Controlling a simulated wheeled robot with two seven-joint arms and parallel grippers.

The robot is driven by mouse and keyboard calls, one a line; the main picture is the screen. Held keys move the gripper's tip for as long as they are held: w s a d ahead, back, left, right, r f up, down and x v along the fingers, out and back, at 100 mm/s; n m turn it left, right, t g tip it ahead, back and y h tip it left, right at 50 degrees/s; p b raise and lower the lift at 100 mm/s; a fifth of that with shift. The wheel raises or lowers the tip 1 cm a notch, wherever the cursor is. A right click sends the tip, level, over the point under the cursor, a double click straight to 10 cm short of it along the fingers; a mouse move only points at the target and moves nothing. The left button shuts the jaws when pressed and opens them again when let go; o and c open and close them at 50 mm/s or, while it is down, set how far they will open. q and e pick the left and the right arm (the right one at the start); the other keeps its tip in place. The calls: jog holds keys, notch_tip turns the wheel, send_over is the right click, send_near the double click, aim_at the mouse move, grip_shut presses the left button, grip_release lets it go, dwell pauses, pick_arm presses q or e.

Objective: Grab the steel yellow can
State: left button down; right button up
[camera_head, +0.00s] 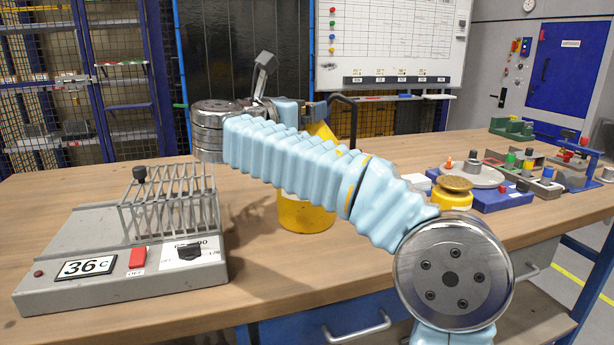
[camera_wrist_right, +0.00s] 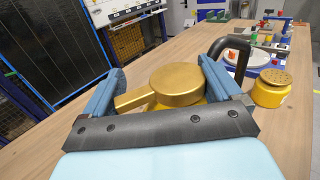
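The yellow can (camera_head: 305,216) stands on the workbench, mostly hidden behind my light-blue right arm in the head view. Its black handle shows above the arm. In the right wrist view the can (camera_wrist_right: 178,86) shows a round golden lid, a spout toward the left and a black handle on the right. My right gripper (camera_wrist_right: 163,72) has its blue fingers spread, one on each side of the can. The right finger lies close to the handle side, and contact is unclear. In the head view part of this gripper (camera_head: 316,111) shows beside the handle. My left gripper is out of view.
A grey heater (camera_head: 70,268) with a tube rack (camera_head: 170,205) stands at the left. A small yellow container (camera_head: 452,196) with a brown top stands to the can's right, beside a blue base (camera_head: 500,200) with a round plate. Several small parts lie further right.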

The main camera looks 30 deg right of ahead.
jog(key=c, duration=0.9)
jog(key=shift+r, duration=0.2)
